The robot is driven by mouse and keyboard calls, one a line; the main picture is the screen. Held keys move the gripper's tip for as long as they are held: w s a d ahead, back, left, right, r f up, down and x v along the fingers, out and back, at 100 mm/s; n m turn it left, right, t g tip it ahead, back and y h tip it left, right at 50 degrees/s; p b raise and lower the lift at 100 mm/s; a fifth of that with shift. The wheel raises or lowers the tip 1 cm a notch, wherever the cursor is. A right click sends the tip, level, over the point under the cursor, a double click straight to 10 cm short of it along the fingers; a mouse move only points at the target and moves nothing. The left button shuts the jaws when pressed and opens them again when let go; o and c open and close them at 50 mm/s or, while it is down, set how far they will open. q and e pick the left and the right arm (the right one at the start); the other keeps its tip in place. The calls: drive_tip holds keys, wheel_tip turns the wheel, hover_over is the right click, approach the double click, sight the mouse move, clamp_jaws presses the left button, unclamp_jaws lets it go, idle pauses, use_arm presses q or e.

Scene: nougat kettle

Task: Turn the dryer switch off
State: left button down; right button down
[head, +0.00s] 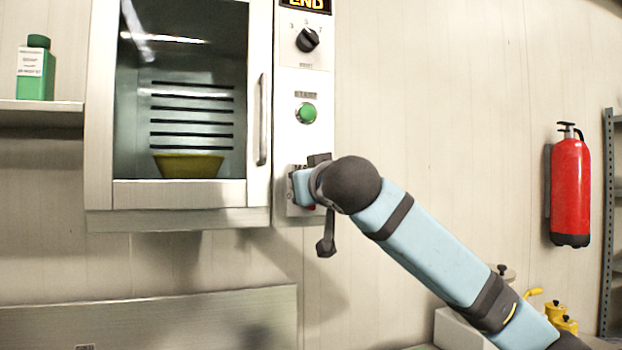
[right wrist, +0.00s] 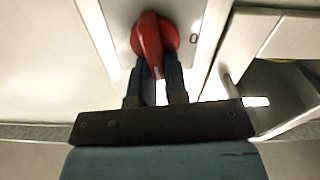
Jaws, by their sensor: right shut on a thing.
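The dryer (head: 98,120) is a metal wall cabinet with a glass door and a control panel on its right side. Its red rotary switch (right wrist: 150,38) shows in the right wrist view, on a pale plate with a "0" mark to its right. In the head view my right arm hides most of the switch, at the bottom of the panel. My right gripper (right wrist: 157,74) is shut on the red switch, one dark finger on each side of its handle. My left gripper is in neither view.
Above the switch are a green start button (head: 306,113) and a black dial (head: 307,39). The door handle (head: 263,120) stands close to the left of the panel. A yellow bowl (head: 188,166) sits inside the dryer. A fire extinguisher (head: 570,190) hangs at right.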

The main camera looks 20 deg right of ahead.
drive_tip(key=n+p, duration=0.3)
drive_tip(key=n, duration=0.2)
drive_tip(key=a+f+n+p, duration=0.1)
drive_tip(key=n+p, duration=0.3)
drive_tip(key=n, duration=0.1)
drive_tip(key=a+f+n+p, duration=0.1)
drive_tip(key=n+p, duration=0.3)
drive_tip(key=n, duration=0.2)
drive_tip(key=shift+f, duration=0.2)
idle(0.5)
drive_tip(key=c, duration=1.1)
unclamp_jaws()
drive_tip(key=shift+c, duration=0.2)
